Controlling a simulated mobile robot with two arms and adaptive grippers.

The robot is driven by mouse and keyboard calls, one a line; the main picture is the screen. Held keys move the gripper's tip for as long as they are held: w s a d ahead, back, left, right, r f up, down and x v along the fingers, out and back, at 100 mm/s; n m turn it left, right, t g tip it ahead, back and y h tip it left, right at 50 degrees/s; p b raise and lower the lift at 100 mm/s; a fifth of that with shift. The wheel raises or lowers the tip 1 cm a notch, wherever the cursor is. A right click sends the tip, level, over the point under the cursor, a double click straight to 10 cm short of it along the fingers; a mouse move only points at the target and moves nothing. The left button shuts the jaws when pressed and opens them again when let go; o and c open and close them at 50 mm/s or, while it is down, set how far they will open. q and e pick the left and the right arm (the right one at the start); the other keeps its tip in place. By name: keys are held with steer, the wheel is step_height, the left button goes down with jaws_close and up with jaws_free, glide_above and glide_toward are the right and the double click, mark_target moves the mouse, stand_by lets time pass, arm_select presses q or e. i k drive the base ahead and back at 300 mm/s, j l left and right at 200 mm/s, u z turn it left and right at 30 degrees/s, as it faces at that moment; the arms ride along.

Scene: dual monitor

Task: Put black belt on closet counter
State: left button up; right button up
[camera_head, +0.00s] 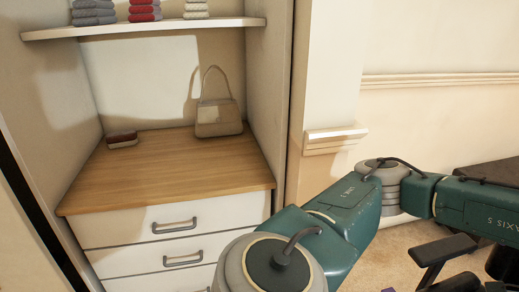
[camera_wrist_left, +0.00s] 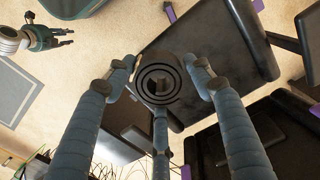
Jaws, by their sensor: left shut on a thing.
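The closet counter (camera_head: 170,165) is a wooden top over white drawers in the head view. A coiled black belt (camera_wrist_left: 159,79) shows in the left wrist view, held between the fingers of my left gripper (camera_wrist_left: 163,80). The fingers are shut around the coil. My left gripper and the belt do not show in the head view. My right gripper (camera_wrist_left: 48,37) shows small at the upper left of the left wrist view, with its fingers spread and nothing seen between them.
A beige handbag (camera_head: 219,121) and a small dark red and grey item (camera_head: 122,139) stand on the counter. Its front and middle are clear. A shelf (camera_head: 140,30) with folded clothes hangs above. A green arm of mine crosses the lower right.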

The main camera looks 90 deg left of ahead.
mark_target(187, 174)
steer(key=u, duration=2)
steer(key=i+j+u, duration=0.25)
steer(key=i+j, duration=0.15)
